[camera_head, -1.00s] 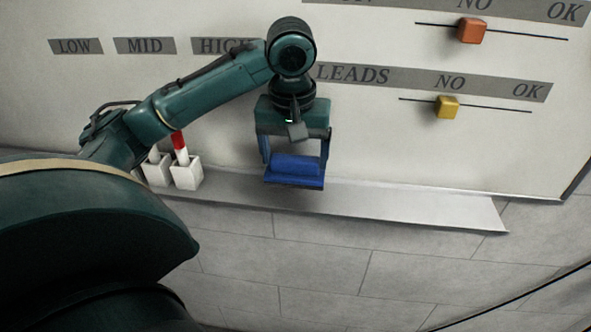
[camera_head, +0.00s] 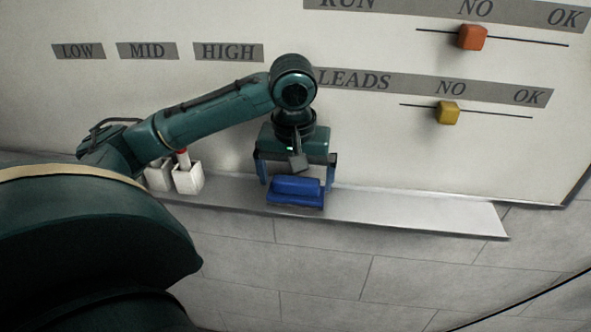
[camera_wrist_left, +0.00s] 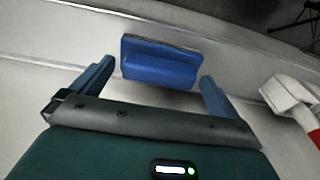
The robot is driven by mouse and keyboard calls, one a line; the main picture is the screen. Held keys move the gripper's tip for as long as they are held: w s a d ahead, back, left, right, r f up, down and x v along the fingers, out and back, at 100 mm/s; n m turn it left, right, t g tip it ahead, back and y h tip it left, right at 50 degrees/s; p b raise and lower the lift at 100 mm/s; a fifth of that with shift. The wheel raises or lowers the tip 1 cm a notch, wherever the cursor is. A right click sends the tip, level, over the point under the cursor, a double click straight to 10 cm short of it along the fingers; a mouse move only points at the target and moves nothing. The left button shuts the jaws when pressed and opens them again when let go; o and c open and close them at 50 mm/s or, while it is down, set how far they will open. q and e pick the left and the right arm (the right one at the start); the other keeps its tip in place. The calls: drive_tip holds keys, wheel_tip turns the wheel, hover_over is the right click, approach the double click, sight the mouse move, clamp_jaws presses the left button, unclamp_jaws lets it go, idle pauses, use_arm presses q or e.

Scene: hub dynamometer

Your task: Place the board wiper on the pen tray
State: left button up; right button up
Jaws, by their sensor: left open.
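The blue board wiper (camera_head: 295,192) rests on the pen tray (camera_head: 420,213), a pale ledge along the bottom of the whiteboard. It also shows in the left wrist view (camera_wrist_left: 160,64), beyond the fingertips. My left gripper (camera_head: 298,175) is open over the wiper, with one finger towards each end. In the left wrist view the two blue fingers (camera_wrist_left: 157,85) are spread apart, with gaps between them and the wiper. My right gripper does not show.
White holders (camera_head: 187,178) with a red-and-white marker stand at the tray's left, below my left forearm. An orange slider (camera_head: 472,37) and a yellow slider (camera_head: 447,112) sit on the board at right. The tray's right part is bare.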

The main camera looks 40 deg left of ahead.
sight(294, 199)
use_arm(q)
wheel_tip(294, 199, up, 12)
drive_tip(key=s, duration=0.1)
drive_tip(key=shift+s+d, duration=0.15)
drive_tip(key=shift+d, duration=0.2)
idle(0.8)
